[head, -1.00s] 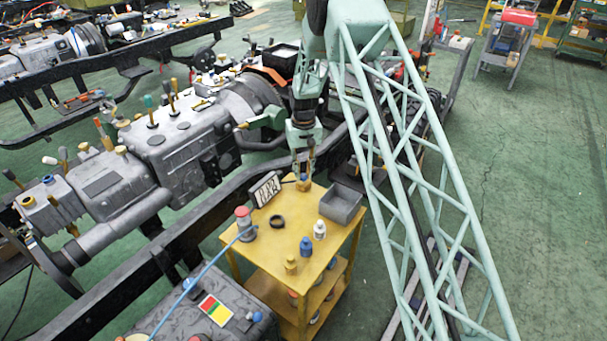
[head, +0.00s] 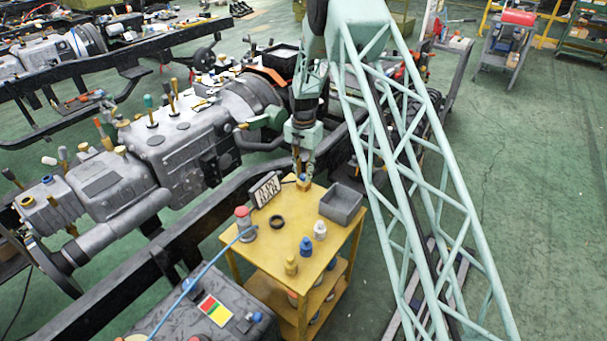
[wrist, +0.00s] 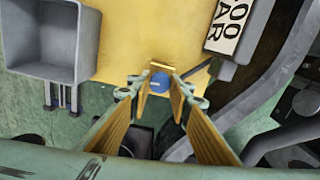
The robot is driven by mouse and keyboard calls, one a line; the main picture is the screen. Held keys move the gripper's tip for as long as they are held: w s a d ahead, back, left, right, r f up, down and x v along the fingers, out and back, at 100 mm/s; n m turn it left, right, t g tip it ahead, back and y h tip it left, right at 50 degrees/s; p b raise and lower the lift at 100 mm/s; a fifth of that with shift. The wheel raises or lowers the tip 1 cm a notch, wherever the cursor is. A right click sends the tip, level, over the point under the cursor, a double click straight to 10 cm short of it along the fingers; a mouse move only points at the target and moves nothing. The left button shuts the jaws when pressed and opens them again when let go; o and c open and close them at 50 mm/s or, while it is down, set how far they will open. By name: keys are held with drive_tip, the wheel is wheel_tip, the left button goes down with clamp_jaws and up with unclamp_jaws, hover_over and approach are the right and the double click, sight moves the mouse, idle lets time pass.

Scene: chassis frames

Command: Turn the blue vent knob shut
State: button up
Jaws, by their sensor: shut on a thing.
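The blue vent knob (wrist: 160,83) is a small round blue cap at the edge of the yellow cart top. In the head view the knob (head: 303,184) shows only partly, below my fingertips at the cart's far corner. My gripper (head: 303,174) points down onto it. In the wrist view my gripper (wrist: 160,80) has one fingertip on each side of the knob, shut on it. How far the knob is turned cannot be told.
On the yellow cart (head: 270,261) stand a grey bin (head: 342,205), a lettered placard (head: 265,189), a black ring (head: 277,222), a blue-topped bottle (head: 306,247), a white bottle (head: 320,230) and a brass fitting (head: 291,265). A dark chassis rail (head: 140,273) runs along the left.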

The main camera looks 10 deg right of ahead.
sight(304, 176)
drive_tip(key=shift+m, duration=0.6)
drive_tip(key=o, duration=0.9)
drive_tip(key=shift+r, duration=0.15)
wheel_tip(304, 176, up, 12)
drive_tip(key=shift+f, duration=0.15)
idle(0.3)
idle(0.5)
